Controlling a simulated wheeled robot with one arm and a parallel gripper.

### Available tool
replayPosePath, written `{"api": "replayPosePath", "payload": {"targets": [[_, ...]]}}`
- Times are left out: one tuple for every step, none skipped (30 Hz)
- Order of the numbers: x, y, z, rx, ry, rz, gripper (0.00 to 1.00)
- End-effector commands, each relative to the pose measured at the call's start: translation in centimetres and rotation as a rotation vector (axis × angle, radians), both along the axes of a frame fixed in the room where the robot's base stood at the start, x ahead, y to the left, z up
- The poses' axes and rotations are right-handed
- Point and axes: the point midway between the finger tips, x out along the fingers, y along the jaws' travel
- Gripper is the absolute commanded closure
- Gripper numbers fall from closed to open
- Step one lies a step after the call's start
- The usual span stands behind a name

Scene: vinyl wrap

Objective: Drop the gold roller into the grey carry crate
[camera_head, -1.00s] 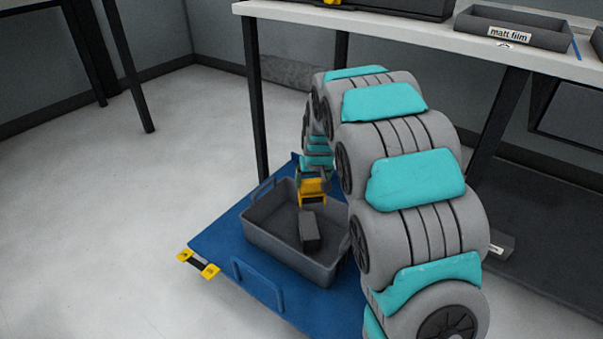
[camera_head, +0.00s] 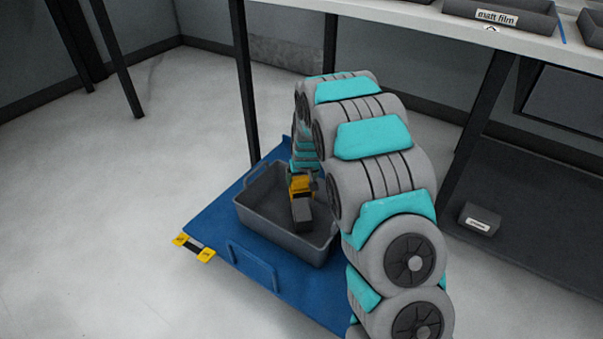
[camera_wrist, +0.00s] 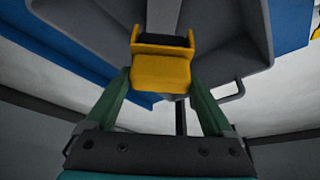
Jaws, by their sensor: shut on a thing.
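My gripper (camera_wrist: 160,84) is shut on the gold roller (camera_wrist: 160,72), which sits between its green fingers in the wrist view. In the head view the gold roller (camera_head: 300,185) is at the end of my arm, over the grey carry crate (camera_head: 272,236), and appears at or below rim height. A dark grey block (camera_head: 302,213) shows directly below the roller inside the crate; I cannot tell whether they touch. The crate also fills the upper part of the wrist view (camera_wrist: 90,22). My fingertips are mostly hidden in the head view.
The crate stands on a blue platform (camera_head: 215,222) with a blue handle and yellow-and-black fittings (camera_head: 194,247). A table (camera_head: 400,18) with dark trays stands behind, its legs close to my arm. A small labelled box (camera_head: 479,219) lies at right. The floor at left is clear.

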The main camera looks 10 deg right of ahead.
Motion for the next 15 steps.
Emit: {"api": "replayPosePath", "payload": {"targets": [[-0.01, 0.01, -0.55, 0.000, 0.001, 0.000, 0.75], [0.00, 0.01, -0.72, 0.000, 0.000, 0.000, 0.75], [0.01, 0.01, -0.90, 0.000, 0.000, 0.000, 0.75], [0.01, 0.00, -0.99, 0.000, -0.001, 0.000, 0.75], [0.01, 0.00, -1.04, 0.000, -0.001, 0.000, 0.75], [0.03, 0.00, -1.07, 0.000, -0.001, 0.000, 0.75], [0.04, 0.01, -1.07, 0.000, -0.002, 0.000, 0.75], [0.04, 0.01, -1.05, 0.000, -0.002, 0.000, 0.75], [0.04, 0.01, -1.03, 0.000, -0.002, 0.000, 0.75], [0.04, 0.01, -1.02, 0.000, -0.002, 0.000, 0.75], [0.04, 0.01, -1.02, 0.000, -0.002, 0.000, 0.75], [0.05, 0.01, -1.01, 0.000, -0.002, 0.000, 0.12], [0.05, 0.01, -1.01, 0.000, -0.002, 0.000, 0.09], [0.04, 0.01, -1.01, 0.000, -0.002, 0.000, 0.05], [0.05, 0.01, -1.00, 0.000, -0.002, 0.000, 0.01]]}}
